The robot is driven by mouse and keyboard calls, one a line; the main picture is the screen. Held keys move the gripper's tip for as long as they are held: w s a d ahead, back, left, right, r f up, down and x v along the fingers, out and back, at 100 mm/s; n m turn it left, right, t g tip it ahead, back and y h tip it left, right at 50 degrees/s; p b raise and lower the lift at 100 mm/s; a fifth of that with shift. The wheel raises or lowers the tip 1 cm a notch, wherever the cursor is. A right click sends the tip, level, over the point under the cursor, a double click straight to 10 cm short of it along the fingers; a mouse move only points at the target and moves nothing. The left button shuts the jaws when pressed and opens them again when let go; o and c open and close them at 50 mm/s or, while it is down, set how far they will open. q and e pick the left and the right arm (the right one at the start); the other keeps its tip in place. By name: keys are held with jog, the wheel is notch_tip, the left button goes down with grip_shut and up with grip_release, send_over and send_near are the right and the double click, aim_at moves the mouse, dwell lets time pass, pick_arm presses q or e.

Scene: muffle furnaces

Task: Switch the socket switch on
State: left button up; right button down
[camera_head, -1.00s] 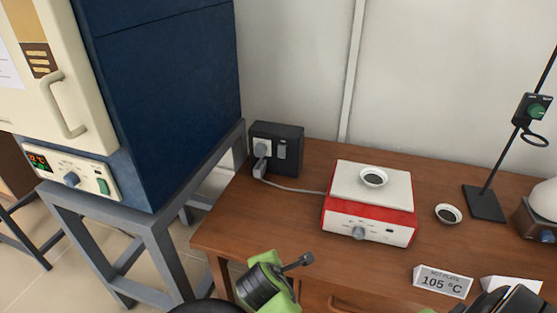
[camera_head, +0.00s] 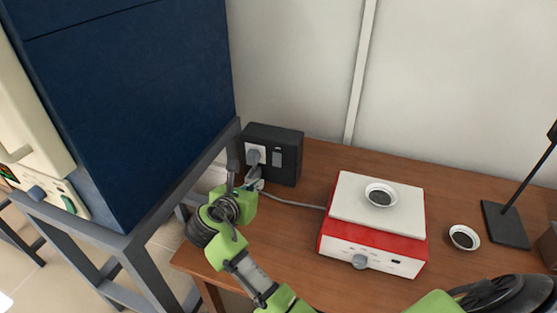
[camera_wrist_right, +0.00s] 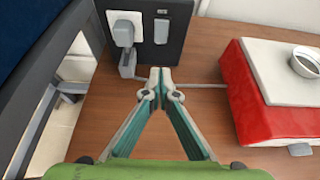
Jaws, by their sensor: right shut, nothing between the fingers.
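The black socket box (camera_head: 291,137) stands at the back left of the wooden table. Its grey rocker switch (camera_head: 278,157) is on the front face, right of a plugged-in plug (camera_head: 253,157). In the right wrist view, the switch (camera_wrist_right: 161,30) is at the top, with the plug (camera_wrist_right: 124,33) to its left. My right gripper (camera_head: 258,184) is just in front of the box. In the wrist view, its fingertips (camera_wrist_right: 161,73) are together and empty, below the switch and apart from it. My left gripper is out of view.
A cable runs right from the plug to the red and white hot plate (camera_head: 338,245), which bears a small dish (camera_head: 380,195). Another dish (camera_head: 464,237) and a black stand (camera_head: 506,225) are farther right. A blue furnace on a grey frame (camera_head: 130,240) stands left.

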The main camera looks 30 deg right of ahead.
send_near(276, 165)
jog(key=x, duration=0.6)
jog(key=shift+w+d+f, duration=0.1)
jog(key=shift+f, duration=0.25)
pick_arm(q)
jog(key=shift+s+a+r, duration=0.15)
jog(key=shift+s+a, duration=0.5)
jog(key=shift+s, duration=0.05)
pick_arm(e)
jog(key=shift+w+d, duration=0.1)
jog(key=shift+d, duration=0.05)
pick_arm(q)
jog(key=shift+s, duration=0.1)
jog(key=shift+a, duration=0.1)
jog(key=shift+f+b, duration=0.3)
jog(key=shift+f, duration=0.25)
pick_arm(e)
jog(key=shift+w+d+f+t+h, duration=0.1)
jog(key=shift+w+d+t+h, duration=0.15)
jog(key=shift+t+h, duration=0.15)
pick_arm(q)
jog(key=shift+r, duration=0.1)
